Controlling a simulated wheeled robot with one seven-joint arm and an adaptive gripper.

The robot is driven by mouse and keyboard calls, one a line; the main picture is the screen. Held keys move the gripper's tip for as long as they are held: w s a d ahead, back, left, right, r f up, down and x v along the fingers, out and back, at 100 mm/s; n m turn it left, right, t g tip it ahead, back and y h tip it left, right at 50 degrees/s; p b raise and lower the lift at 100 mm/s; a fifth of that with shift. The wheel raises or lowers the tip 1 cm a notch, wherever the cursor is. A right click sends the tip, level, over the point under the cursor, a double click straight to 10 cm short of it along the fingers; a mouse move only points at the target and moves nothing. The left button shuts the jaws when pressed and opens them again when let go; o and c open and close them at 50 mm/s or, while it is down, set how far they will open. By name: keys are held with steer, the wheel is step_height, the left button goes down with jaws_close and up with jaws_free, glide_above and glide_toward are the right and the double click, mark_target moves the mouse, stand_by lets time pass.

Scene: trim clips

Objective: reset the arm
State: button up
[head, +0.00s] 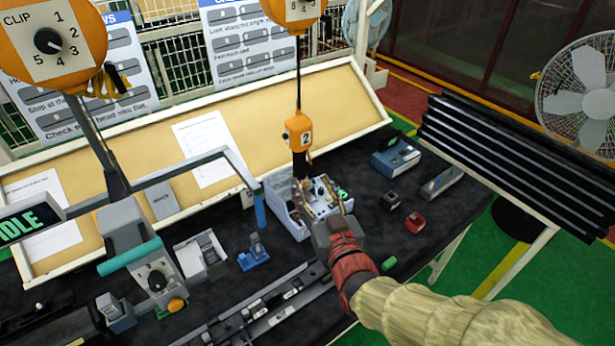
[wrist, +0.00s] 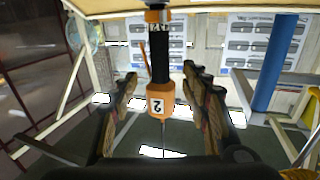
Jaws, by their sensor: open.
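My gripper (head: 321,192) is at the middle of the black-topped bench, over a light grey bin, with my arm coming in from the lower right. In the wrist view its two padded fingers (wrist: 160,112) stand wide apart and hold nothing. A hanging orange and black tool marked 2 (head: 299,132) is just beyond the fingertips in the head view. The same tool (wrist: 160,103) shows between the fingers in the wrist view, with a gap on each side. Its exact depth from the fingers is hard to tell.
The grey bin (head: 290,222) holds small parts, partly hidden by my gripper. A blue device (head: 396,160), a red block (head: 415,222) and a blue-based fixture (head: 254,253) stand on the bench. A clip dial (head: 52,42) hangs at upper left. A black ribbed rack (head: 520,165) is at right.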

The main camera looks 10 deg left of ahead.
steer(key=shift+s+d, duration=0.3)
steer(key=shift+s, duration=0.2)
steer(key=s+d+f+g+h+b, duration=0.1)
steer(key=s+d+f+g+h, duration=0.2)
steer(key=f, duration=0.5)
steer(key=s+d+f+g+h, duration=0.2)
steer(key=s+d+f+g, duration=0.15)
steer(key=f, duration=0.35)
steer(key=s+d+m+g+h+b, duration=0.1)
steer(key=s+d+b, duration=0.5)
steer(key=d, duration=0.6)
steer(key=s+d+m+g+h+b, duration=0.2)
steer(key=s+d+m+b, duration=0.3)
steer(key=d, duration=0.7)
steer(key=s+h+b, duration=0.1)
steer(key=s+b, duration=0.1)
steer(key=shift+s, duration=0.35)
